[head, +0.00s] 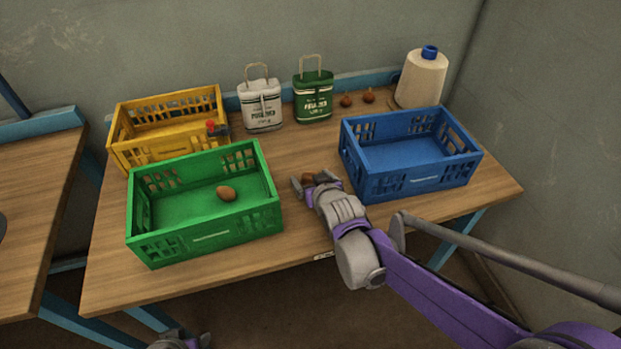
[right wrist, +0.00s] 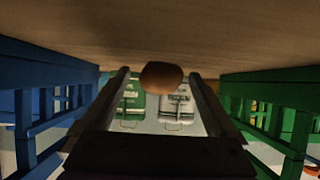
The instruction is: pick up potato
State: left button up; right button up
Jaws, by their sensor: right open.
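A brown potato (head: 308,178) lies on the table between the green and blue crates. My right gripper (head: 311,180) is open, with its fingertips on either side of this potato. In the right wrist view the potato (right wrist: 161,76) shows between the far ends of the two fingers (right wrist: 160,88); I cannot tell whether they touch it. Another potato (head: 226,193) lies in the green crate (head: 205,245). Two more, one potato (head: 346,101) and another (head: 368,96), lie at the back of the table. A part of my left gripper (head: 182,341) shows at the bottom edge; its jaws are unclear.
The blue crate (head: 425,182) stands close to the right of my right gripper. A yellow crate (head: 165,150), a white sack (head: 262,105), a green sack (head: 313,97) and a blue-capped bottle (head: 421,80) stand behind. The table's front middle (head: 300,235) is clear.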

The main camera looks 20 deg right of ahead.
jog(key=c, duration=1.4)
jog(key=shift+o, duration=0.2)
jog(key=shift+r, duration=0.1)
